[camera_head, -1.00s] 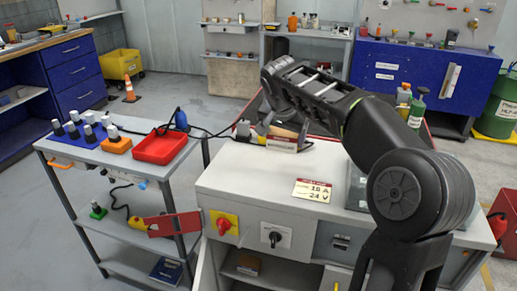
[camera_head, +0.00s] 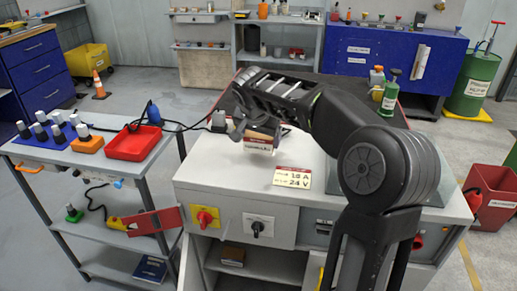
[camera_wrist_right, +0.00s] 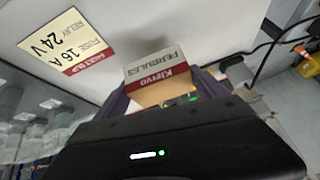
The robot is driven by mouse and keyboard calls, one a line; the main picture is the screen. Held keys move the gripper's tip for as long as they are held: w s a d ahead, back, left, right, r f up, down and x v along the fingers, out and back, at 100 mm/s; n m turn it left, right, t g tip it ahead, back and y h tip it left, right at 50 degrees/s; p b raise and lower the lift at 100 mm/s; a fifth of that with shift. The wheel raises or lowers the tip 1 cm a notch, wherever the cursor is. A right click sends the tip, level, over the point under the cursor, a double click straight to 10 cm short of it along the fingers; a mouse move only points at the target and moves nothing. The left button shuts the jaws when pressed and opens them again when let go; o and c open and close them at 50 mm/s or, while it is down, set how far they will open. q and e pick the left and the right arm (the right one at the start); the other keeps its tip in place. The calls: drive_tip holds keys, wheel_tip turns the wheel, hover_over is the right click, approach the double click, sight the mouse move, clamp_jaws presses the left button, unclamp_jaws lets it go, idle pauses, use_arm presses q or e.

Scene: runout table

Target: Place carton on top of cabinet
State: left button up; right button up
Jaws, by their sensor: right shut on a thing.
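The carton (camera_head: 261,146) is a small cream and red printed box. In the head view it is at the far part of the pale cabinet top (camera_head: 225,170). My right gripper (camera_head: 258,129) is shut on it, reaching in from the right. In the right wrist view the carton (camera_wrist_right: 158,82) sits between the purplish fingers (camera_wrist_right: 163,95), with its printed face showing. Its underside is hidden, so I cannot tell whether it touches the top or is just above it. My left gripper is out of view.
A label card (camera_head: 292,177) lies on the cabinet top near its front edge. A dark cable and plug (camera_head: 218,122) are at the left rear. A trolley with a red tray (camera_head: 133,143) stands to the left. The top's front left is clear.

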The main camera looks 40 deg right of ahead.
sight(259, 148)
drive_tip(key=shift+f, duration=1.8)
drive_tip(key=shift+f, duration=0.1)
drive_tip(key=o, duration=1.5)
drive_tip(key=v, duration=1.2)
